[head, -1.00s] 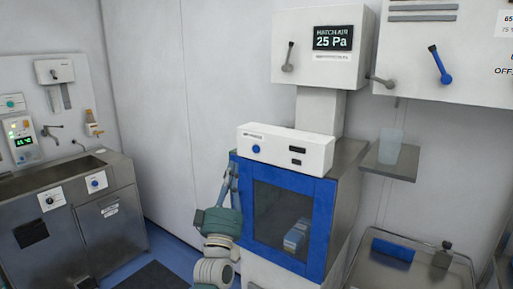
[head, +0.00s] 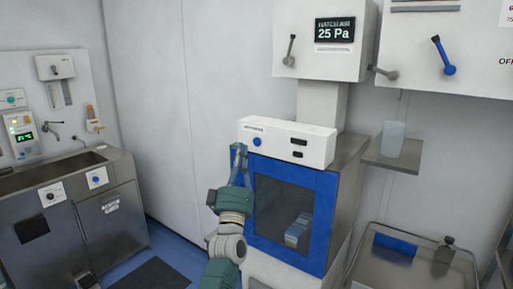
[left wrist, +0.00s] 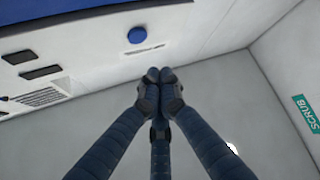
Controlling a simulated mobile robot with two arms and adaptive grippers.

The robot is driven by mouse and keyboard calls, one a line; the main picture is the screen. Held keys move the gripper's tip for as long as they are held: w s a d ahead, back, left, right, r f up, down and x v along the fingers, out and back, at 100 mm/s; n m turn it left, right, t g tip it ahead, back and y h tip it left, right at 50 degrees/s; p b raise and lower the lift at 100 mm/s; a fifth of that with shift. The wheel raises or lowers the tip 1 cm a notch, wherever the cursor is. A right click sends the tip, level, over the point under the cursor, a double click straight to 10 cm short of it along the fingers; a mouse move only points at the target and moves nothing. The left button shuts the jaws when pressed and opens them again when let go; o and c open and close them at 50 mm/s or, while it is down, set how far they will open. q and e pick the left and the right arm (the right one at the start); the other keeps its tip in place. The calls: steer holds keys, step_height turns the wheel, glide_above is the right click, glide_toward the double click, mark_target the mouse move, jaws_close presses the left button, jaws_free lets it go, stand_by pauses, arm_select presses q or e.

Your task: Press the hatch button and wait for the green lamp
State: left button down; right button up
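The hatch (head: 320,226) has a blue-framed glass door, closed, with a pale blue-and-white box (head: 297,230) behind the glass. On the white control box (head: 279,133) above it is a round blue button (head: 257,142), also large in the left wrist view (left wrist: 137,35). Two dark rectangles (head: 299,141) sit to its right; I see no green light on this box. My left gripper (head: 240,149) is upright just left of and slightly below the button, apart from it. In the left wrist view its fingertips (left wrist: 159,74) are together and empty. My right gripper is out of view.
A shelf with a clear cup (head: 392,140) juts out right of the hatch. A steel trolley (head: 375,273) stands at lower right. A scrub sink cabinet (head: 95,215) is at left. Wall cabinets hang above; a display reads 25 Pa.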

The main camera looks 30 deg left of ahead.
mark_target(257, 142)
arm_select(q)
steer(key=shift+w+d+b, duration=0.2)
steer(key=shift+w+b, duration=0.55)
steer(key=shift+w, duration=1.1)
steer(key=shift+w, duration=0.1)
steer(key=shift+w, duration=0.35)
steer(key=shift+w+b, duration=0.3)
steer(key=shift+b, duration=0.15)
stand_by(0.4)
steer(key=shift+s+r, duration=0.1)
steer(key=shift+s+p, duration=0.4)
steer(key=shift+s, duration=0.3)
